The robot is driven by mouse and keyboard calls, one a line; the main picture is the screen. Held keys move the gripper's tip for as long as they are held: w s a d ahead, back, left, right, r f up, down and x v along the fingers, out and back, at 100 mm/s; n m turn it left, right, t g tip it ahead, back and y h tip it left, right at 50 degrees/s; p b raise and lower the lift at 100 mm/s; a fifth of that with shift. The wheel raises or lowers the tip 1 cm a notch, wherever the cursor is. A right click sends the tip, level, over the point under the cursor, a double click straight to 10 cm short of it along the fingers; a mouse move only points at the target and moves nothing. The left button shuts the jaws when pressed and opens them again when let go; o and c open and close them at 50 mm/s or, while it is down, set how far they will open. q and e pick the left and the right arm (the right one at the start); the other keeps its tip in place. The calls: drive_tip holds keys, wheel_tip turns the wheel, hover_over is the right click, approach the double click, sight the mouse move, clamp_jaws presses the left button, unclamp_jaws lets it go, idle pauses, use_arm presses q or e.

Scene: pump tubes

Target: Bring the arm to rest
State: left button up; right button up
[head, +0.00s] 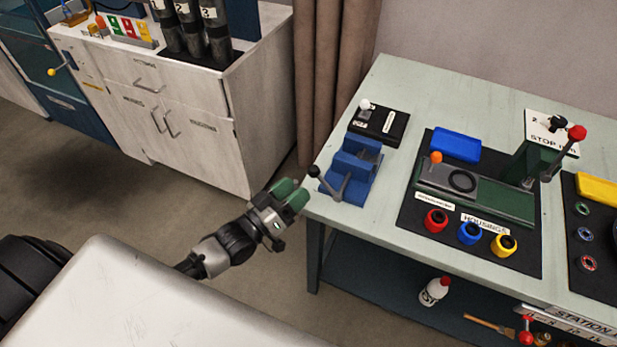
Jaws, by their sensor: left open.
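My left gripper (291,193) shows in the middle of the head view, with green fingertips, and is open with nothing visible between the fingers. It is out in front of the left corner of the pale green workbench (395,85), close to the bench edge in the picture; I cannot tell whether it touches. Its arm comes in from the lower left, past a white surface. My right gripper does not show.
A blue vise (350,170) with a dark handle stands near that bench corner. Red, blue and yellow housings (470,233) sit on a black mat by a green press (475,190). A white cabinet (195,120) stands at the left. Open floor (120,205) lies before it.

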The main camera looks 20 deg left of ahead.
use_arm(q)
drive_tip(key=shift+v, duration=1.25)
drive_tip(key=s+a+f+g+y, duration=0.2)
drive_tip(key=s+f+g, duration=0.1)
drive_tip(key=f, duration=0.7)
drive_tip(key=s+a+f+g+y, duration=0.1)
drive_tip(key=s+f+g+y, duration=0.2)
drive_tip(key=f, duration=0.7)
drive_tip(key=s+a+f+g+y, duration=0.2)
drive_tip(key=s+f, duration=0.2)
drive_tip(key=f, duration=0.6)
drive_tip(key=s+d+f+g, duration=0.1)
drive_tip(key=s+f+g, duration=0.2)
drive_tip(key=s, duration=0.5)
drive_tip(key=s+d+f+m+g, duration=0.1)
drive_tip(key=s+f+g, duration=0.2)
drive_tip(key=s+f, duration=0.3)
drive_tip(key=s+d+f+m+g+y, duration=0.1)
drive_tip(key=s+f+g, duration=0.2)
drive_tip(key=s, duration=0.8)
drive_tip(key=shift+s+d+f, duration=0.35)
drive_tip(key=shift+d+f, duration=0.05)
drive_tip(key=shift+f, duration=0.55)
